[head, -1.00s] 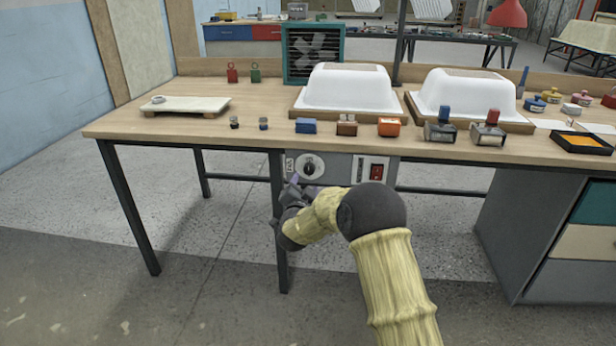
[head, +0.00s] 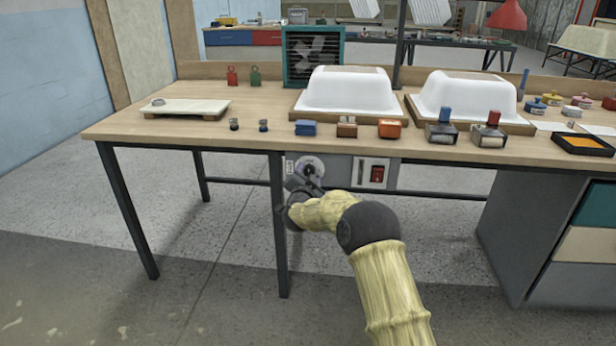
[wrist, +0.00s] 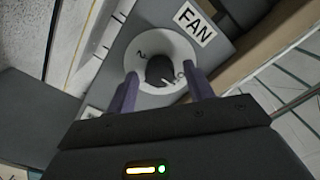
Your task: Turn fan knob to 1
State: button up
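The fan knob (wrist: 159,69) is a dark round knob on a white dial (wrist: 140,47), below a FAN label (wrist: 195,22) in the wrist view. A 2 shows at the dial's upper left and what looks like a 0 at its right. A small light mark shows on the knob's lower right. My gripper (wrist: 162,78) is open, with one purple finger on each side of the knob. I cannot tell whether either finger touches it. In the head view the dial (head: 314,161) is partly hidden behind my gripper (head: 307,179).
The dial sits on a grey panel under the table's (head: 250,145) front edge. A red switch (head: 377,174) is to its right, a table leg (head: 280,230) to its left. A teal-framed fan (head: 288,62) and white tub shells (head: 350,88) stand on top.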

jog(key=c, duration=0.9)
jog(key=shift+o, duration=0.2)
jog(key=shift+m, duration=0.3)
jog(key=shift+f+m+b, duration=0.15)
jog(key=shift+m+b, duration=2.75)
jog(key=shift+m, duration=1.45)
jog(key=shift+f+m+b, duration=0.15)
jog(key=shift+m+b, duration=2.75)
jog(key=shift+m, duration=1.45)
